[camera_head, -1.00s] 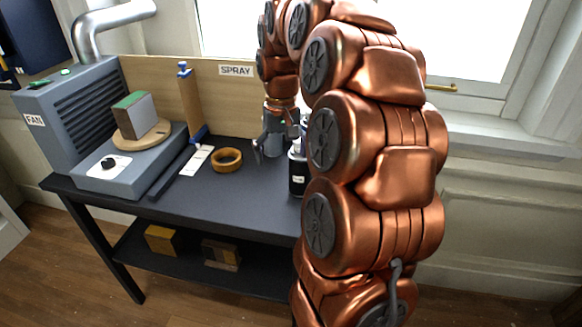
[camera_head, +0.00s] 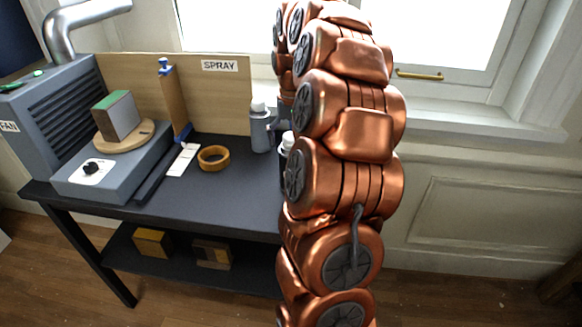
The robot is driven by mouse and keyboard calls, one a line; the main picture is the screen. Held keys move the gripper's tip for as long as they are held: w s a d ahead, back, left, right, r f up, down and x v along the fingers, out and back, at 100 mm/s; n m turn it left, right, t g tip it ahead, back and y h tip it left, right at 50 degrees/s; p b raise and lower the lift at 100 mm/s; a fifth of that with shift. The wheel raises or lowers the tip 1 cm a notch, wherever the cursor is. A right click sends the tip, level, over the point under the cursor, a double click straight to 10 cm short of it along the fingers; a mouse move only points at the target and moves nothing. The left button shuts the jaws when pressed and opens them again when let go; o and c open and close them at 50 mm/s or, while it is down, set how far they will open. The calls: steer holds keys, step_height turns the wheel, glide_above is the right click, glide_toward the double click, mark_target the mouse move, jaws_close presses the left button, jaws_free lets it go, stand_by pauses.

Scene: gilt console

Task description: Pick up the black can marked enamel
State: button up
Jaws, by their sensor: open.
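A dark can with a white cap (camera_head: 286,152) stands near the right part of the bench top. My arm covers most of it, and no label can be read on it. A grey bottle with a white cap (camera_head: 260,130) stands upright just behind it to the left. My gripper is hidden behind my copper arm. A small dark grey piece shows between the grey bottle and my arm; I cannot tell what it belongs to.
The dark bench (camera_head: 235,200) also holds a tape ring (camera_head: 213,166), a white card (camera_head: 183,160), an upright wooden post (camera_head: 174,105) and a grey fan unit (camera_head: 50,125). A board marked SPRAY (camera_head: 125,72) stands at the back. The bench front middle is clear.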

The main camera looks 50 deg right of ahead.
steer(key=shift+s+a+f+p, duration=0.1)
steer(key=shift+f+p, duration=0.1)
steer(key=shift+f, duration=0.15)
steer(key=shift+a+f+p, duration=0.1)
steer(key=shift+f+p, duration=0.05)
steer(key=shift+f, duration=0.15)
step_height(320, 180, down, 4)
steer(key=shift+a+r+p, duration=0.1)
steer(key=shift+r+p, duration=0.15)
steer(key=shift+p, duration=0.2)
steer(key=shift+c, duration=0.5)
steer(key=c, duration=1.5)
steer(key=shift+r, duration=0.1)
steer(key=shift+c, duration=0.2)
